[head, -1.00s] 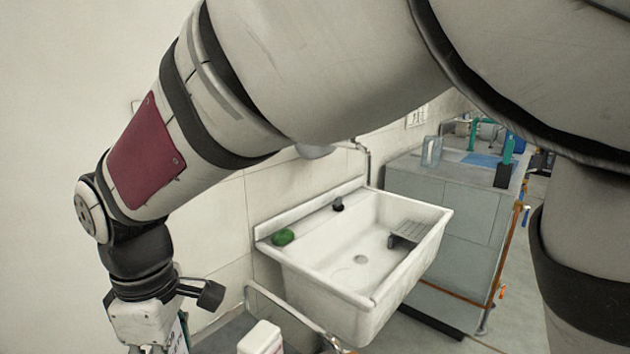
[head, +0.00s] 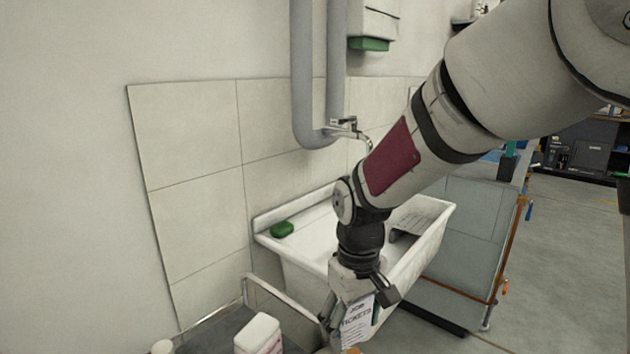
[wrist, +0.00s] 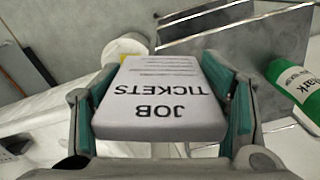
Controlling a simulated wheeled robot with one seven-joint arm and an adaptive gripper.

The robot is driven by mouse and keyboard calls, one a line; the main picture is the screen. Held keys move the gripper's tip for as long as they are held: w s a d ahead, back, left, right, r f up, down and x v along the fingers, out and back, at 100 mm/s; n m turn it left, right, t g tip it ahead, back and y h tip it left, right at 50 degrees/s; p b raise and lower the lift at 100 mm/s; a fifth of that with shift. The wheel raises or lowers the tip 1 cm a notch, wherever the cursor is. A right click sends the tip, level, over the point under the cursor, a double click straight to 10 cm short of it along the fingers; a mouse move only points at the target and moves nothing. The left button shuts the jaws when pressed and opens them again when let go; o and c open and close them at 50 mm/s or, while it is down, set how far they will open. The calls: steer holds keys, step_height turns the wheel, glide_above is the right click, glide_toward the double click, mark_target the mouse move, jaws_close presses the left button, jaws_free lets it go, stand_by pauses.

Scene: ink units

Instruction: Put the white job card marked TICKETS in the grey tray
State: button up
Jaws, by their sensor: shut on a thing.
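The white job card (wrist: 160,100) reads JOB TICKETS and shows upside down in the wrist view. My gripper (wrist: 158,82) is shut on it, with a teal finger pad against each side edge. In the head view my gripper (head: 350,298) points downward, in front of the sink, and the card (head: 357,322) hangs below it with its print facing the camera. I cannot make out the grey tray for certain; a grey metal surface (wrist: 240,38) shows beyond the card in the wrist view.
A white sink (head: 300,255) stands behind my gripper, with a green soap (head: 282,229) on its rim. A white bottle (head: 258,333) stands on a dark grey railed surface (head: 212,335) at lower left. A green bottle (wrist: 297,82) is right of the card in the wrist view.

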steer(key=d+f+m, duration=0.1)
steer(key=d+m, duration=0.1)
steer(key=d, duration=0.2)
steer(key=d+f+m, duration=0.1)
steer(key=d+m, duration=0.1)
steer(key=d, duration=0.2)
steer(key=d+f+m, duration=0.1)
steer(key=d+m, duration=0.1)
steer(key=d, duration=0.2)
steer(key=shift+s+d+f+b, duration=0.25)
steer(key=shift+s+d+b, duration=0.05)
steer(key=shift+s+b, duration=0.1)
steer(key=r+p, duration=0.3)
steer(key=p, duration=0.4)
steer(key=s+r+p, duration=0.1)
steer(key=r+p, duration=0.3)
steer(key=p, duration=0.2)
steer(key=s+r+p, duration=0.1)
steer(key=r+p, duration=0.2)
steer(key=p, duration=0.4)
steer(key=shift+s+a+r+p, duration=0.1)
steer(key=shift+r+p, duration=0.15)
steer(key=shift+p, duration=0.1)
